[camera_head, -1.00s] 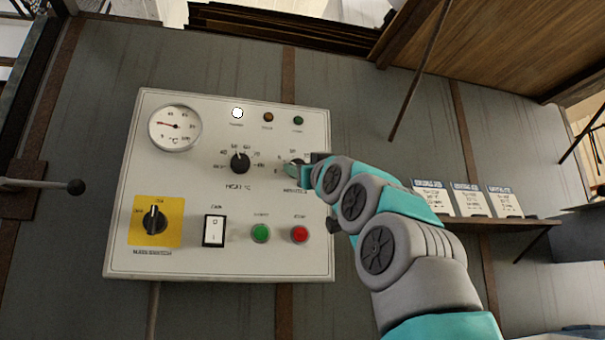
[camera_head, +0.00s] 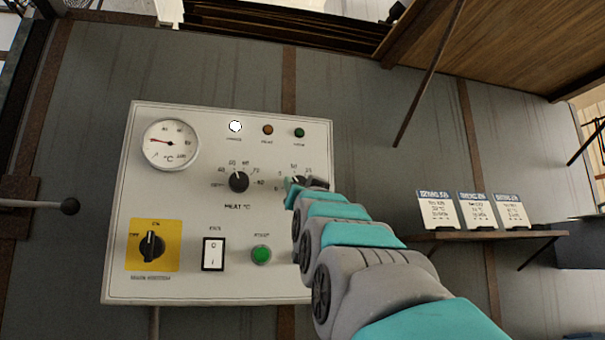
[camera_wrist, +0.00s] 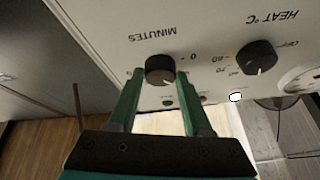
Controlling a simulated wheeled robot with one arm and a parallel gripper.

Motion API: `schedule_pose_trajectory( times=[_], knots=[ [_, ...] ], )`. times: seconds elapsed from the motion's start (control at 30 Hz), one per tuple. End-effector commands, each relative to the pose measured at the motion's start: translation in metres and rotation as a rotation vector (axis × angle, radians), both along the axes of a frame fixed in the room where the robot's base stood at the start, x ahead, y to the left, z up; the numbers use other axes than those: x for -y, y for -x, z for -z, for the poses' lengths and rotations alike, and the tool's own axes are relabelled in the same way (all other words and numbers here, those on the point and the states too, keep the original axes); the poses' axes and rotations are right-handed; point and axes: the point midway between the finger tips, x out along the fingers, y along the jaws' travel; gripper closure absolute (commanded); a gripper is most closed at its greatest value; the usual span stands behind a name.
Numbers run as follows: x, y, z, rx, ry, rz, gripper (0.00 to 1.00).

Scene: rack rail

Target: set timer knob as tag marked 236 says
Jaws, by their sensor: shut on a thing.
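The timer knob, a black knob above the printed word MINUTES, shows in the wrist view (camera_wrist: 160,70), where the picture is upside down. My gripper (camera_wrist: 160,76) has its two green fingers on either side of this knob and is shut on it. In the head view my gripper (camera_head: 303,186) is at the upper right of the white panel (camera_head: 190,290) and hides most of the knob and part of its scale. Three white tags (camera_head: 437,210) stand on a shelf at the right. Their print is too small to read surely, so I cannot tell which is 236.
The panel also bears a HEAT knob (camera_head: 238,182), a round gauge (camera_head: 171,144), a main switch on yellow (camera_head: 152,245), a rocker switch (camera_head: 213,254) and a green button (camera_head: 261,254). The shelf (camera_head: 480,237) juts out right of my arm. A lever (camera_head: 68,206) sticks out at the left.

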Motion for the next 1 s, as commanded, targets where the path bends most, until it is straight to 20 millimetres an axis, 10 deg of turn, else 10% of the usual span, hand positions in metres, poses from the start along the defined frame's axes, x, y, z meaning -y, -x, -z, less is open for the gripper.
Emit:
schedule_pose_trajectory(
  times=[1.0],
  knots=[
    [-0.0038, 0.0039, -0.0057, -0.106, -0.405, -0.001, 1.00]
  ],
)
